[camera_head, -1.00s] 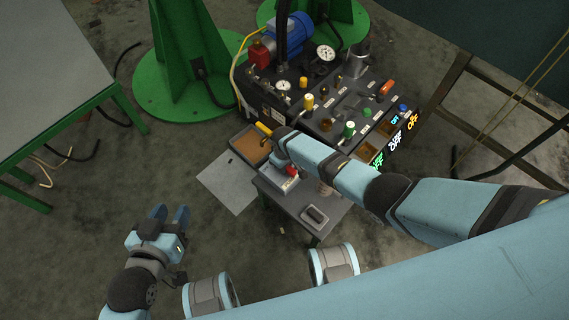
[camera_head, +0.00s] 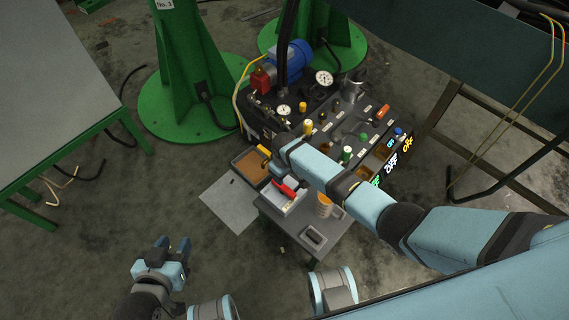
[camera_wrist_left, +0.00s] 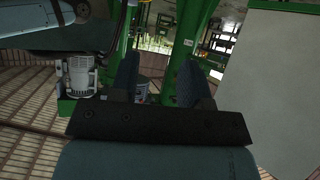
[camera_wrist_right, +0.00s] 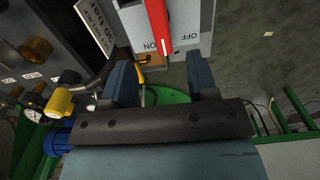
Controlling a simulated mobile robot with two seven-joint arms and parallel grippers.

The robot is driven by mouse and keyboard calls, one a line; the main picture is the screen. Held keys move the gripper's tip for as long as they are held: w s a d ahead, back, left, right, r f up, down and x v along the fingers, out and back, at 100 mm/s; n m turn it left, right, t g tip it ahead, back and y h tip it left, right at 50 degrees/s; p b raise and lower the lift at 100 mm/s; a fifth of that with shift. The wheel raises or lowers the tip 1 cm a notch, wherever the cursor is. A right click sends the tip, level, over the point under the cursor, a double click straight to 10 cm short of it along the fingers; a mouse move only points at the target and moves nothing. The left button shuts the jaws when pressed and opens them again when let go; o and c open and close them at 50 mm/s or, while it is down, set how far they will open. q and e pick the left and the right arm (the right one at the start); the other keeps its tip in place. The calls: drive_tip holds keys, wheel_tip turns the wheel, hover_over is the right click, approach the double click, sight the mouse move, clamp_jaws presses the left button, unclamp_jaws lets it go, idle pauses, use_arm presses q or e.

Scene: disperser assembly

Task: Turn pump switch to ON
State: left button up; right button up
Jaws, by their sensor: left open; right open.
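The pump switch (camera_head: 287,190) has a red handle on a light grey box, on a small grey table in the head view. In the right wrist view the red handle (camera_wrist_right: 157,25) stands between the ON and OFF labels, close to the ON lettering. My right gripper (camera_wrist_right: 163,78) is open and empty. Its two fingers point toward the box, and I see no contact with the handle. My left gripper (camera_head: 173,246) is open and empty, low at the left, far from the switch. Its open fingers also show in the left wrist view (camera_wrist_left: 155,78).
The disperser panel (camera_head: 335,130), with gauges, knobs and lit signs, lies behind the switch. A brown-filled tray (camera_head: 250,166) is left of it. A dark small object (camera_head: 314,236) lies on the grey table (camera_head: 290,230). A green-framed table (camera_head: 60,90) stands at left.

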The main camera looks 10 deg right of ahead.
drive_tip(key=shift+r+p, duration=0.35)
drive_tip(key=shift+r, duration=1.3)
